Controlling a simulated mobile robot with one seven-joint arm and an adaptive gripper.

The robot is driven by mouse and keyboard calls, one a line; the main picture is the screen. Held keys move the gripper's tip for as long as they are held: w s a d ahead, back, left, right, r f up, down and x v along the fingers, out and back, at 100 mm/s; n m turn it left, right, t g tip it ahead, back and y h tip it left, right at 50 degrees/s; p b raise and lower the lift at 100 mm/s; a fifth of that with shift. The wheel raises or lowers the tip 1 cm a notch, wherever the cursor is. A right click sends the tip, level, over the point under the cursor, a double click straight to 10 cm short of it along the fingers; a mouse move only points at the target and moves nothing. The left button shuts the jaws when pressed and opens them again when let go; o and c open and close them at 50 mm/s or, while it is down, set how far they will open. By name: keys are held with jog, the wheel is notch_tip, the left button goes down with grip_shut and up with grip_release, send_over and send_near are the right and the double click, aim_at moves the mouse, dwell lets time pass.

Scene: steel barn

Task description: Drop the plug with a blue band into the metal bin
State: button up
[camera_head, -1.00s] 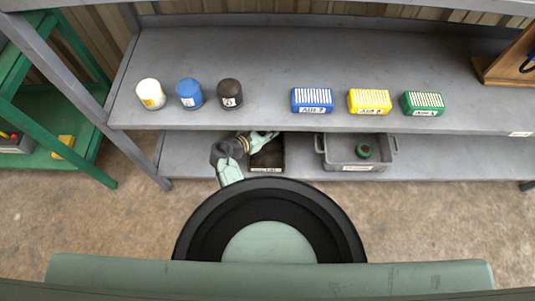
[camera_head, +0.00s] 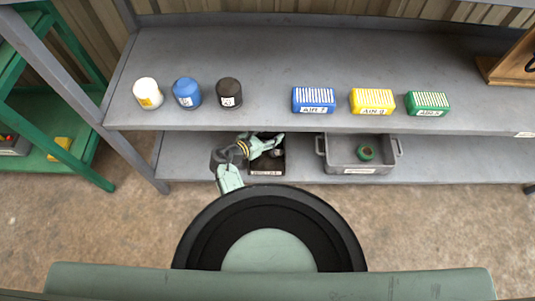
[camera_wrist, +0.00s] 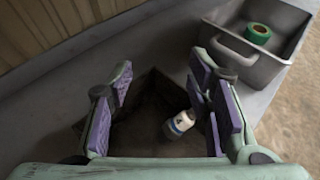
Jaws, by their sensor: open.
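My gripper (camera_wrist: 160,85) is open, with purple pads on both fingers, and points down over a dark bin (camera_wrist: 150,150). A small pale plug with a blue band and a dark mark (camera_wrist: 180,123) shows beyond the fingers, nearer the right one, inside the bin's outline; I cannot tell if it rests on the bin's floor. In the head view my gripper (camera_head: 264,143) is above the dark bin, whose labelled front (camera_head: 266,172) faces out on the lower shelf. A small greyish thing shows inside it there, partly hidden.
A grey handled tub (camera_head: 345,167) with a green ring (camera_head: 365,153) stands right of the bin; it also shows in the wrist view (camera_wrist: 240,55). The upper shelf (camera_head: 260,60) overhangs, carrying white, blue and black canisters and three boxes. A green rack (camera_head: 60,150) stands left.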

jog(key=v, duration=1.2)
dwell(0.4)
